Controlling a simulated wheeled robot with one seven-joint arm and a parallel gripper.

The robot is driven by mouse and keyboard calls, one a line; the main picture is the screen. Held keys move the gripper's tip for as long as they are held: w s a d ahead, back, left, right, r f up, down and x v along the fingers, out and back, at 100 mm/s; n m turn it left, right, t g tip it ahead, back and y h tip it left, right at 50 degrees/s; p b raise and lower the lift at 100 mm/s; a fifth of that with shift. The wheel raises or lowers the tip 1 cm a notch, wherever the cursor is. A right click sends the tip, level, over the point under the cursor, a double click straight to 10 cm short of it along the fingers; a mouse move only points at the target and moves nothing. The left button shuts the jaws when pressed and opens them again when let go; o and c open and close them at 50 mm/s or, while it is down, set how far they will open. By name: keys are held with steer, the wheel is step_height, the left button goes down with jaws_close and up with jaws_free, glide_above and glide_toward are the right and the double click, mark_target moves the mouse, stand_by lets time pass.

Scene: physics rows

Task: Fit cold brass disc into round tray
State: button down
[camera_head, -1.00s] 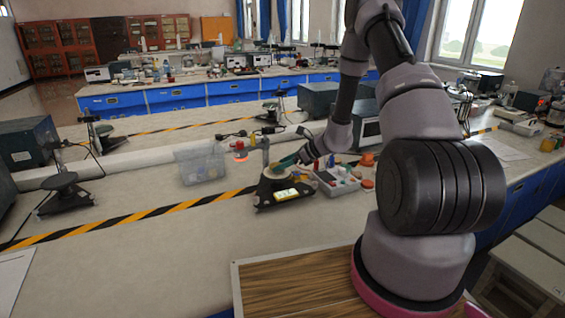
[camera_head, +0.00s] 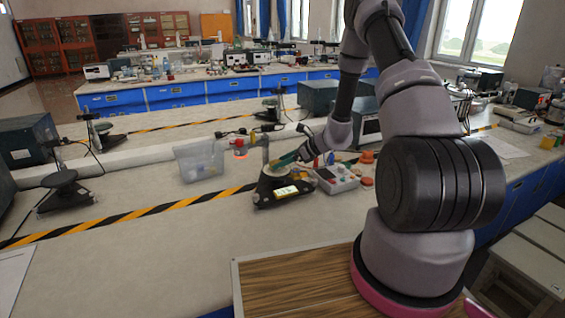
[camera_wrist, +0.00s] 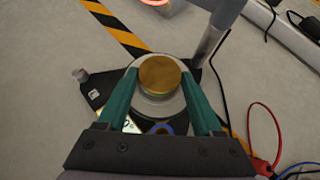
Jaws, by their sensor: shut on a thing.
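The brass disc (camera_wrist: 160,72) is a round golden piece between the two green fingers of my gripper (camera_wrist: 160,80) in the wrist view. My gripper is shut on it. Directly beneath and around it in that view is the pale round tray (camera_wrist: 172,109), on a dark-based stand. The disc covers the middle of the tray, and I cannot tell whether the disc touches it. In the head view my gripper (camera_head: 284,161) is over the same stand, and the disc is too small to make out.
A grey upright post (camera_wrist: 214,40) stands close at the right of the tray in the wrist view. A clear container (camera_head: 200,161) is left of the stand, and a parts box (camera_head: 340,181) is right of it. Black and red cables (camera_wrist: 262,124) lie nearby.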

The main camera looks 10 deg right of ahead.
steer(key=shift+f, duration=0.5)
stand_by(0.4)
jaws_free()
steer(key=shift+r, duration=3.5)
